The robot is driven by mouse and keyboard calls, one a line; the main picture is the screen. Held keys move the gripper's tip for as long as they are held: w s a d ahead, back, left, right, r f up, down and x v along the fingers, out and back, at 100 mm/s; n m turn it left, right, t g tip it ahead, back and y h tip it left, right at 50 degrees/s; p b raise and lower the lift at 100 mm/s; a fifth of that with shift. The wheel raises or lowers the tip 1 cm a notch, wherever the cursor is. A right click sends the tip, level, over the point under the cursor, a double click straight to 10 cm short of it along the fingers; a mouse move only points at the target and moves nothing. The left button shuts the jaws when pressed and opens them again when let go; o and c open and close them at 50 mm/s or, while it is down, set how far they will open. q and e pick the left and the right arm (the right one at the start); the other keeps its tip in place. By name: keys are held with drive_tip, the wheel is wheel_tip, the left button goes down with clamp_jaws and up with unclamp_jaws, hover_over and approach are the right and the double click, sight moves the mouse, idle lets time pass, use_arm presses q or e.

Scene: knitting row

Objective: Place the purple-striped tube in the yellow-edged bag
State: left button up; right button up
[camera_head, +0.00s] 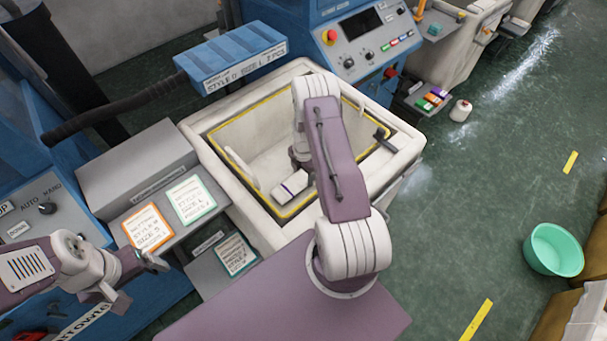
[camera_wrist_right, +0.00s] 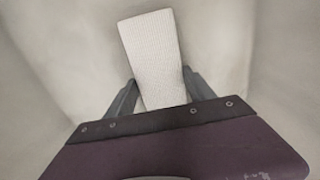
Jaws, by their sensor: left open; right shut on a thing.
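In the right wrist view the tube (camera_wrist_right: 152,55) looks plain white and ribbed; no stripe shows there. My right gripper (camera_wrist_right: 158,82) is shut on it, a finger on each side. The yellow-edged bag (camera_head: 238,158) is a pale open liner with a yellow rim. The right arm reaches over it, and the tube appears inside its opening. The arm hides part of the bag. My left gripper (camera_head: 137,281) is open and empty at the lower left.
The bag sits in a white square frame (camera_head: 208,152). Left of it are a grey box (camera_head: 137,168) and cards with orange and green edges (camera_head: 147,227). A blue labelled unit (camera_head: 232,58) stands behind. A green tub (camera_head: 553,249) is on the floor at right.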

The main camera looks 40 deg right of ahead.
sight(304, 177)
drive_tip(key=shift+f, duration=0.15)
drive_tip(key=o, duration=1.3)
wheel_tip(304, 177, up, 12)
drive_tip(key=shift+s+r, duration=0.1)
drive_tip(key=shift+r, duration=0.15)
